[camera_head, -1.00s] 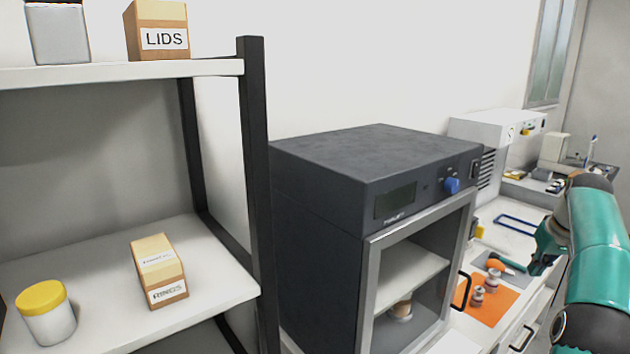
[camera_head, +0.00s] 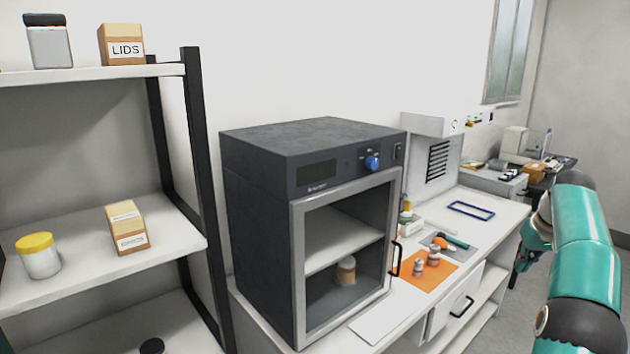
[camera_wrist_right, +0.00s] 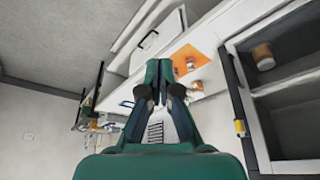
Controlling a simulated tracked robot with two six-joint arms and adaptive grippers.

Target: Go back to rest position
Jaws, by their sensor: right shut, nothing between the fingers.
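My right arm comes in at the right of the head view, with its teal gripper (camera_head: 524,260) beside the counter's right end, partly hidden by the arm itself. In the right wrist view the gripper's two fingers (camera_wrist_right: 158,68) lie close together, with nothing held. It is apart from the cabinet and the things on the counter. My left gripper shows in neither view.
A dark oven-like cabinet (camera_head: 310,150) holding a brown jar (camera_head: 346,270) stands on the white counter (camera_head: 500,222). An orange mat (camera_head: 436,277) bears small jars. Left is a shelf rack (camera_head: 193,130) with boxes and jars. Floor at far right looks clear.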

